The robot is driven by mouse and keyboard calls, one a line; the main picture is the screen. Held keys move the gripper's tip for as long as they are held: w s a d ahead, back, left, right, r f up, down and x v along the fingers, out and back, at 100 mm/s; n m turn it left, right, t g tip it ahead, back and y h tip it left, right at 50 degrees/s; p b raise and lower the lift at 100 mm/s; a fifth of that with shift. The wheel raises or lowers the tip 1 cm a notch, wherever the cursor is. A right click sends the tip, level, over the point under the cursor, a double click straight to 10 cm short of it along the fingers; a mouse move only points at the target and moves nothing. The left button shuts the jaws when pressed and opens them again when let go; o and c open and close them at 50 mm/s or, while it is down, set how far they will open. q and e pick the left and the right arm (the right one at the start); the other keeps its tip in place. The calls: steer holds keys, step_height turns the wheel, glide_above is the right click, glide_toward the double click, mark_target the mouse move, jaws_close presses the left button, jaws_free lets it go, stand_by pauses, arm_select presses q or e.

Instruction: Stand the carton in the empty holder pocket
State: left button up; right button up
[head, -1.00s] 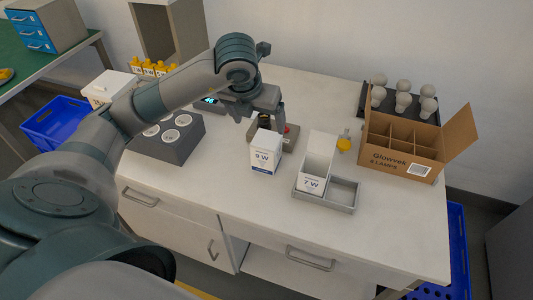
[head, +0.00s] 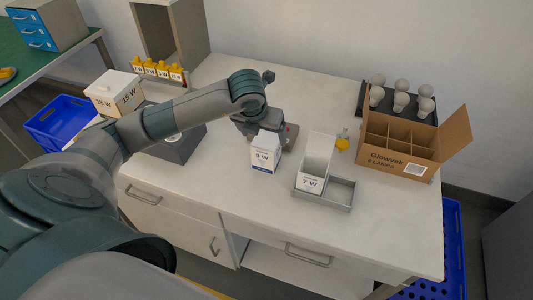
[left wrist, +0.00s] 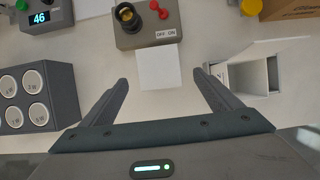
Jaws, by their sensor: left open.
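The white carton marked 9 W (head: 265,153) stands upright on the table; its pale top shows in the left wrist view (left wrist: 157,68). The grey holder (head: 341,204) is to its right. A white 7 W carton (head: 311,181) with its flap raised stands in the holder's left pocket; the right pocket (head: 341,190) is empty. My left gripper (left wrist: 160,78) is open, with its fingers to either side of the 9 W carton's top in the left wrist view. In the head view its fingers are mostly hidden behind the carton. My right gripper is not in view.
A grey tester with a black socket and red switch (left wrist: 146,22) is just behind the carton. A dark block with round wells (head: 183,147) is left. A cardboard lamp box (head: 396,160) and several bulbs (head: 401,101) stand at the right. The table's front is clear.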

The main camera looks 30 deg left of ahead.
mark_target(266, 139)
arm_select(q)
steer(key=shift+w+a+f+p, duration=0.1)
steer(key=shift+w+f+p, duration=0.25)
steer(key=shift+f+p, duration=0.15)
steer(key=p+x, duration=0.1)
steer(key=x, duration=0.2)
steer(key=shift+w+r+p, duration=0.15)
steer(key=shift+p, duration=0.2)
steer(key=shift+w+a+f, duration=0.1)
steer(key=shift+w+f, duration=0.05)
steer(key=shift+f, duration=0.35)
steer(key=c, duration=1.5)
steer(key=shift+r, duration=0.2)
